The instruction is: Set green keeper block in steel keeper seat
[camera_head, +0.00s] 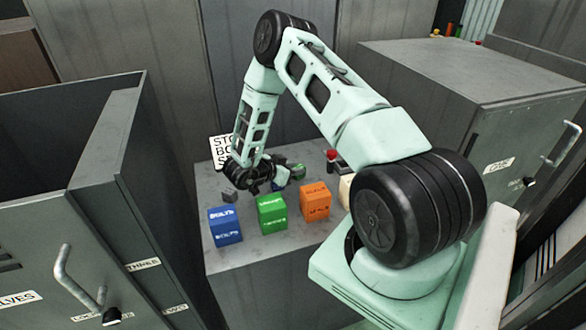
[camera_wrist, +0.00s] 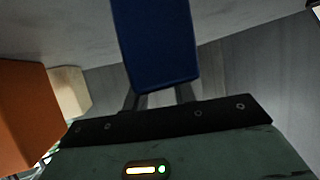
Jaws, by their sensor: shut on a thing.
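In the wrist view a dark blue block (camera_wrist: 155,45) stands between the two fingers of my gripper (camera_wrist: 160,98), which is shut on it. In the head view my gripper (camera_head: 262,186) is low over the back of the grey bench, and a bit of blue shows beside its fingers. A small green piece (camera_head: 298,170) lies just right of my gripper and may be the green keeper block; my arm partly hides it. A small grey piece (camera_head: 230,195) lies left of my gripper. I cannot make out the steel keeper seat for certain.
A blue box (camera_head: 225,226), a green box (camera_head: 272,214) and an orange box (camera_head: 315,201) stand along the front of the bench (camera_head: 250,252). A red-topped item (camera_head: 331,156) is at the back. Grey cabinets (camera_head: 145,190) close in the left, and another (camera_head: 470,90) the right.

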